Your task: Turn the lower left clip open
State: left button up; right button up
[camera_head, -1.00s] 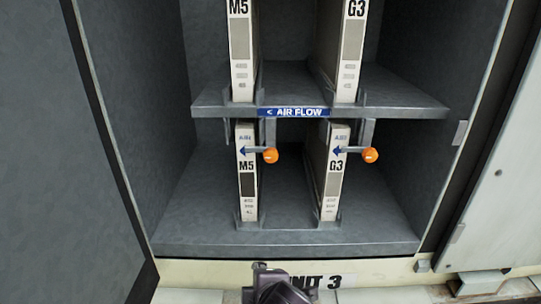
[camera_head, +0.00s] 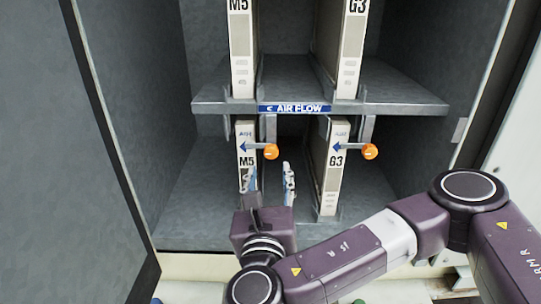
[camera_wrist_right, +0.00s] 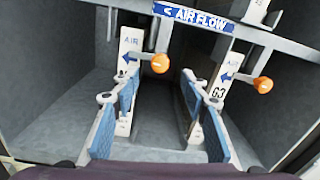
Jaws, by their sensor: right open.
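The lower left clip (camera_head: 271,151) is a grey lever with an orange knob, lying roughly level across the top front of the lower M5 filter (camera_head: 245,163). Its knob points right. It also shows in the right wrist view (camera_wrist_right: 160,63). My right gripper (camera_head: 270,176) is open and empty, pointing into the lower bay. Its blue-padded fingers stand apart just below the knob in the head view. In the right wrist view (camera_wrist_right: 160,82) the knob appears beyond and above the gap between the fingertips. I see no contact. My left gripper is out of view.
The lower right clip (camera_head: 370,151) crosses the lower G3 filter (camera_head: 334,170) in a similar pose. The shelf (camera_head: 415,104) with the AIR FLOW label (camera_head: 296,108) runs above the clips. Cabinet walls bound both sides; the space between the filters is free.

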aim_at(271, 154)
jog(key=w+p, duration=0.1)
jog(key=w, duration=0.2)
jog(key=w+p, duration=0.1)
jog(key=w, duration=0.2)
jog(key=shift+w+d+r, duration=0.1)
jog(key=shift+w+d, duration=0.05)
jog(key=shift+d, duration=0.05)
jog(key=shift+w, duration=0.55)
